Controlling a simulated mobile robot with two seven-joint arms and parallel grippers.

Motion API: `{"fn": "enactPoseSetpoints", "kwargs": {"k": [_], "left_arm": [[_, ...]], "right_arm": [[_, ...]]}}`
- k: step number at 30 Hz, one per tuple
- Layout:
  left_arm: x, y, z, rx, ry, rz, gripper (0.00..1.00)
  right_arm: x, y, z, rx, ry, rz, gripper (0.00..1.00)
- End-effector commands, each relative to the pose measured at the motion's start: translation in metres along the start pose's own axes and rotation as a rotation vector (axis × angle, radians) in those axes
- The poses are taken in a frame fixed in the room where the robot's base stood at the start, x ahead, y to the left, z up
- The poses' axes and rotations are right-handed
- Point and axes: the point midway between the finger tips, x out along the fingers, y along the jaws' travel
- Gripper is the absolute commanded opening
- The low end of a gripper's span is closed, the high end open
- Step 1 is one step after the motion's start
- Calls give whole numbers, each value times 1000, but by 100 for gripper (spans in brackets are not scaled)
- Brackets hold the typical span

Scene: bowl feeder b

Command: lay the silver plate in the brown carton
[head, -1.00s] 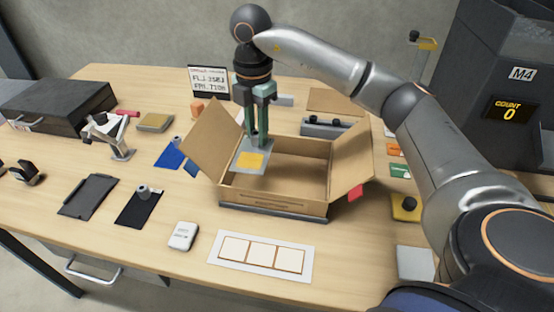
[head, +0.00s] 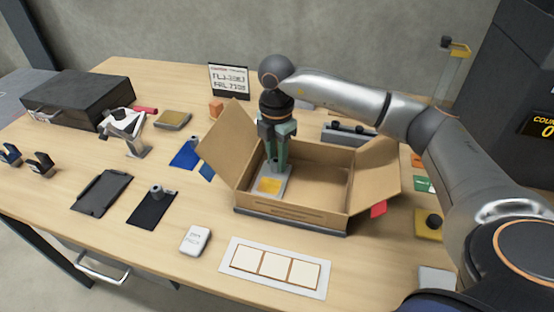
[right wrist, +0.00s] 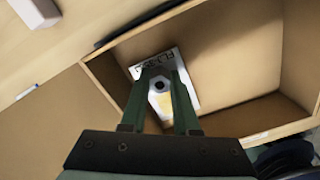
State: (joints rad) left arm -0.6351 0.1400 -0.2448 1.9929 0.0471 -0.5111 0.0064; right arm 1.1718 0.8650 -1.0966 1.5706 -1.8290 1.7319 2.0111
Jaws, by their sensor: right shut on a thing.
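The brown carton (head: 296,213) stands open on the table with its side flaps spread; it also shows in the right wrist view (right wrist: 238,121). The silver plate (head: 284,190), with a yellow-orange patch on it, is inside the carton at its left end, low near the floor; it also shows in the right wrist view (right wrist: 184,66). My right gripper (head: 273,168) reaches down into the carton and is shut on the plate. In the right wrist view the fingers (right wrist: 160,84) are at the plate's upright part. Whether the plate touches the carton floor, I cannot tell. My left gripper is not in view.
A white panel with square frames (head: 236,265) and a small white box (head: 195,240) lie in front of the carton. A grey block with black knobs (head: 340,133) stands behind the carton.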

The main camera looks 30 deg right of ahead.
Motion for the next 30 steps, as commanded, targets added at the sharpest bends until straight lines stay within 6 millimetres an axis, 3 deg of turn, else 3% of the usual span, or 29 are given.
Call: {"fn": "enactPoseSetpoints", "kwargs": {"k": [12,13,20,30], "left_arm": [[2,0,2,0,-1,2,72],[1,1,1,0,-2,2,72],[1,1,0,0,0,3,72],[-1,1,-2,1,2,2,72]], "right_arm": [[10,0,0,0,1,2,0],[9,0,0,0,1,2,33],[9,0,0,0,1,2,58],[3,1,0,0,0,4,59]]}}
